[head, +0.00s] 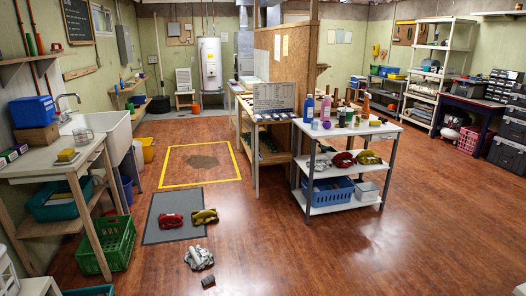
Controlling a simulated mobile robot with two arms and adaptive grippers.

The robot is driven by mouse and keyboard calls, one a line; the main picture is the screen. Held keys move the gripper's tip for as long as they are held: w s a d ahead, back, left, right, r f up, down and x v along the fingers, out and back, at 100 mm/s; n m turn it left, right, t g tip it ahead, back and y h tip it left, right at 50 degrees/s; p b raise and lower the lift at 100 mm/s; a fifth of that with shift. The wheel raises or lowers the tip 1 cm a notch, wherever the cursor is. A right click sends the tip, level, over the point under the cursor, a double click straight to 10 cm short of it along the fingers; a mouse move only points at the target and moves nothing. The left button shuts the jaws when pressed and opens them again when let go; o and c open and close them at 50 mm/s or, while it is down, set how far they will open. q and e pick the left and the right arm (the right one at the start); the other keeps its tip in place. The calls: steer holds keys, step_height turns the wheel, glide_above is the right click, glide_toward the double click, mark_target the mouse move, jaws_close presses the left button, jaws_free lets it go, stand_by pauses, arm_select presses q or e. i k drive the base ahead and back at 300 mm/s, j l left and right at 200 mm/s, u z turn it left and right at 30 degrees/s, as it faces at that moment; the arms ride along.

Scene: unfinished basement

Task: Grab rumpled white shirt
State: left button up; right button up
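A crumpled white-grey cloth (199,257), which looks like the rumpled white shirt, lies on the wood floor just in front of the grey mat (160,235). A similar grey-white crumpled item (318,163) rests on the middle shelf of the white-topped cart (375,133), so I cannot be sure from looks alone which is the shirt. Neither of my grippers shows in the head view.
A red bundle (172,220) and an olive bundle (204,217) lie on the mat. A small dark block (208,281) sits before the white cloth. A green crate (106,243) stands left under the sink-side table.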

mark_target(197, 258)
steer(key=i, duration=1)
steer(key=i+l, duration=0.1)
steer(key=i, duration=0.95)
